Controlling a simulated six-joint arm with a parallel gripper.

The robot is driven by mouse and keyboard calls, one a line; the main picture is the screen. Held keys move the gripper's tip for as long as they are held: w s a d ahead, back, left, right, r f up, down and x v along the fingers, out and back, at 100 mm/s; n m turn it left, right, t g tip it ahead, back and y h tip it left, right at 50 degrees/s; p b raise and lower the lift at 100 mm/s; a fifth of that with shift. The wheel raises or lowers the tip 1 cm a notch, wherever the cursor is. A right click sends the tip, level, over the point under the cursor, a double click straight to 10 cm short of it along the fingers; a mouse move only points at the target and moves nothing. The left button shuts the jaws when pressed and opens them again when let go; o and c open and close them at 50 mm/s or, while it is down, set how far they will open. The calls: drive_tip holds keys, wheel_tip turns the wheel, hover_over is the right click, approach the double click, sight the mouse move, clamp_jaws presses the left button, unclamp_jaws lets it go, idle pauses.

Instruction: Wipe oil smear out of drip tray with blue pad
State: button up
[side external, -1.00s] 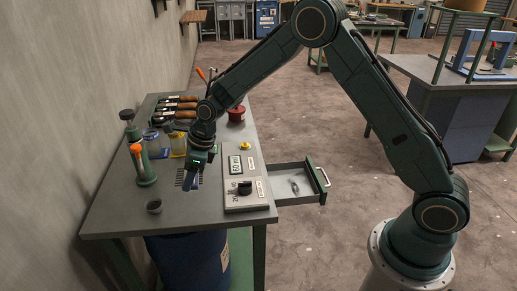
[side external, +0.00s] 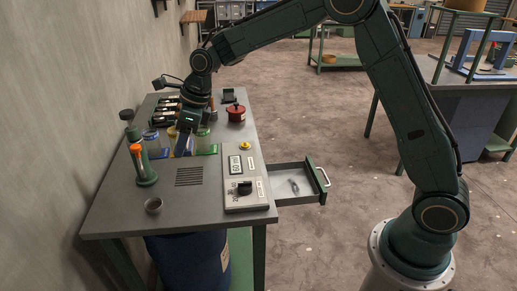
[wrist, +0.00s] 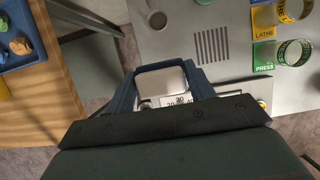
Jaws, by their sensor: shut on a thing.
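My gripper (side external: 183,146) hangs above the far half of the bench, beyond the slotted grate. In the wrist view, its two blue fingers (wrist: 160,75) are shut on a pale grey, rounded block (wrist: 160,80) with a dark rim. A shallow grey tray drawer (side external: 284,194) with a green front stands pulled out at the bench's right side. A small dark mark or item (side external: 294,187) lies in it; I cannot tell whether it is the oil smear.
The slotted grate (side external: 189,177) is clear. Tool handles (side external: 168,105) and a red pot (side external: 236,113) stand farther back.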

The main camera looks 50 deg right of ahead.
drive_tip(key=shift+o, duration=0.7)
drive_tip(key=shift+c, duration=0.4)
drive_tip(key=shift+d+f, duration=0.1)
